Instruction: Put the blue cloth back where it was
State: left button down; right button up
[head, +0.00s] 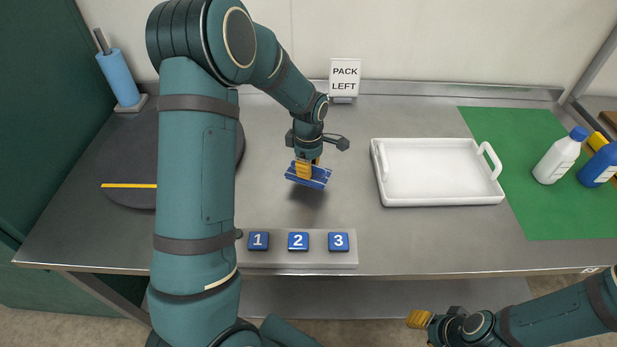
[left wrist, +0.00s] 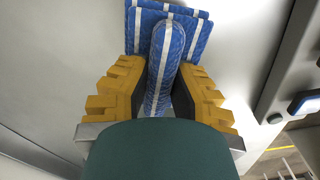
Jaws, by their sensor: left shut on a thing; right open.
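The blue cloth (head: 318,178) has pale stripes and is held above the bare steel counter, with a shadow below it. My left gripper (head: 304,169) is shut on the cloth. In the left wrist view the cloth (left wrist: 168,60) is pinched between the yellow fingers of my left gripper (left wrist: 160,95), with a folded ridge between them and a flat part beyond. My right gripper (head: 418,319) is open and empty, low in front of the counter's front edge.
A white tray (head: 440,201) stands right of the cloth. A green mat (head: 545,220) carries white (head: 560,158) and blue (head: 602,165) bottles. A numbered block strip (head: 300,262) lies at the front. A "PACK LEFT" sign (head: 345,78), dark round mat (head: 122,170) and blue roll (head: 119,78) stand behind or left.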

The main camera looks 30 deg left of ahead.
pick_arm(q)
jog(key=shift+f+b, duration=0.35)
jog(key=shift+f, duration=1.4)
jog(key=shift+f, duration=0.1)
jog(key=c, duration=1)
grip_release()
jog(key=shift+r, duration=0.5)
notch_tip(320, 180, up, 11)
jog(key=p, duration=0.2)
jog(key=shift+r+p, duration=0.15)
jog(key=shift+p, duration=0.25)
